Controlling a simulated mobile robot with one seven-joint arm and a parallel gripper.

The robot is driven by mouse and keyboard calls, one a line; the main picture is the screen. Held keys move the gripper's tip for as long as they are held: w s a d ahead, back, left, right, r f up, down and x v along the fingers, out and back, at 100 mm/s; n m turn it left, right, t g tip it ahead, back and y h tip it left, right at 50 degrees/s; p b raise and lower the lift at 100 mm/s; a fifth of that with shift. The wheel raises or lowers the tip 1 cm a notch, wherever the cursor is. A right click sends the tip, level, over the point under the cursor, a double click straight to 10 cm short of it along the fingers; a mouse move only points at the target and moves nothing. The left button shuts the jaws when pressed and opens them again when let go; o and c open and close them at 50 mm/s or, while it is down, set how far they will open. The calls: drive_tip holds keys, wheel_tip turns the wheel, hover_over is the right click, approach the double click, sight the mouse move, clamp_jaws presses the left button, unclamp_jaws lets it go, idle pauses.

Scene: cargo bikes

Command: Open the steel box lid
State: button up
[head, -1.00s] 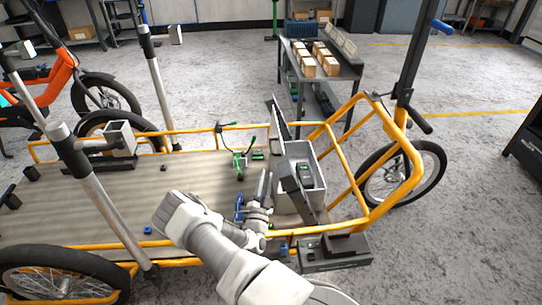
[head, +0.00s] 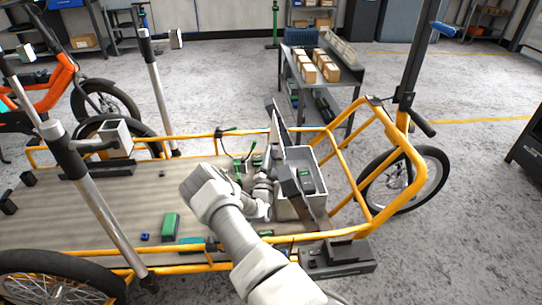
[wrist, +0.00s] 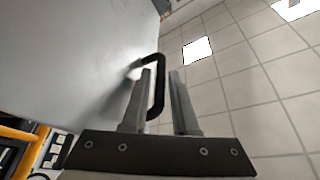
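The steel box (head: 316,206) is a grey open-topped box at the right end of the cargo bike's deck, with dark items inside. Its lid (head: 277,127) stands raised at a steep tilt above the box's far side. In the wrist view the lid's pale face (wrist: 75,60) fills the upper left, with a black bar handle (wrist: 160,85) on it. My gripper (wrist: 161,70) is open, its two fingers either side of the handle's outer bar, with a gap on the right. In the head view my gripper is mostly hidden behind my wrist, close to the box's left side.
The yellow bike frame (head: 347,160) surrounds the box on the right. Green case (head: 170,226) and blue block (head: 144,237) lie on the wooden deck (head: 90,215). Silver posts (head: 97,190) rise at left. A table with cartons (head: 327,68) stands behind.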

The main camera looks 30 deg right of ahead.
clamp_jaws()
idle(1.4)
